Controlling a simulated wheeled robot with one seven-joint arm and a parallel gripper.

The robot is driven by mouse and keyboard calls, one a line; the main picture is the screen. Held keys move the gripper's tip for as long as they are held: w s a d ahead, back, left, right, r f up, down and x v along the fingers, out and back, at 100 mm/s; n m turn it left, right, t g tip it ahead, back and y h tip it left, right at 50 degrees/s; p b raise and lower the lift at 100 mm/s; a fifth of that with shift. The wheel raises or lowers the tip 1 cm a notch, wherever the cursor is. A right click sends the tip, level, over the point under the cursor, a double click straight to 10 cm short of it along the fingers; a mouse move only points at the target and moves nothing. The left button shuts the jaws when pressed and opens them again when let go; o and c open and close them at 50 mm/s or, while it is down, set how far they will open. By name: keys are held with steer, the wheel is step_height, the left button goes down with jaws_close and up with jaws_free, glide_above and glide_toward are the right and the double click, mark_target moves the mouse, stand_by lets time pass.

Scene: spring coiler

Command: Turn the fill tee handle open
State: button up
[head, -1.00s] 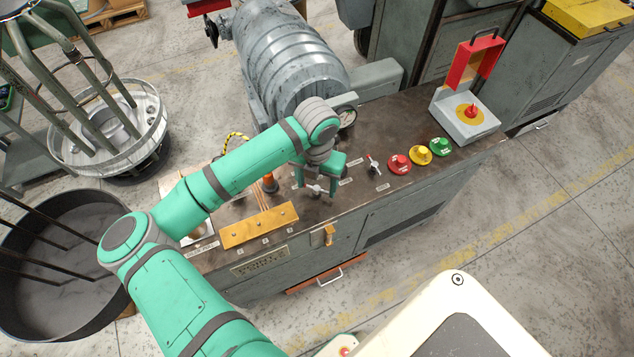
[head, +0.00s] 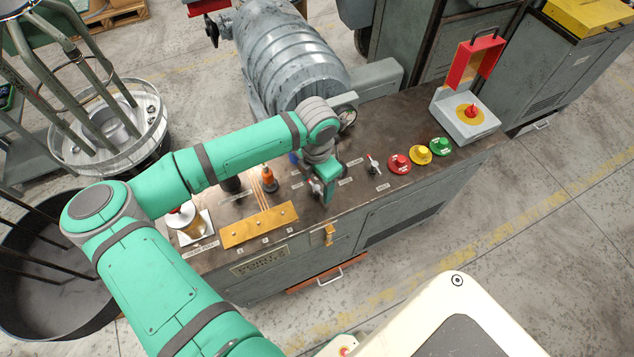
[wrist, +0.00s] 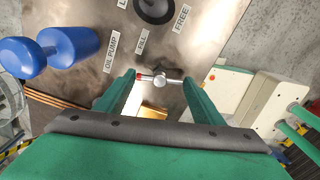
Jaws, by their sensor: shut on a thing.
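In the head view the handle (head: 316,186) shows partly beside my gripper (head: 326,189), which points down onto the bench top. The fingers are shut on the handle's bar, one at each end. Part of the handle is hidden by a finger in the head view.
A blue knob (wrist: 70,46) stands by the OIL PUMP label. A black knob (wrist: 156,8) lies beyond. Another tee handle (head: 374,163) and red (head: 399,163), yellow (head: 420,154) and green (head: 440,146) buttons are to the right. A brass block (head: 260,226) is left.

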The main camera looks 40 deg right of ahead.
mark_target(316, 188)
steer(key=m, duration=0.5)
steer(key=shift+m, duration=0.3)
steer(key=m, duration=0.6)
steer(key=shift+m, duration=0.3)
steer(key=o, duration=1)
steer(key=shift+o, duration=0.2)
step_height(316, 188, up, 11)
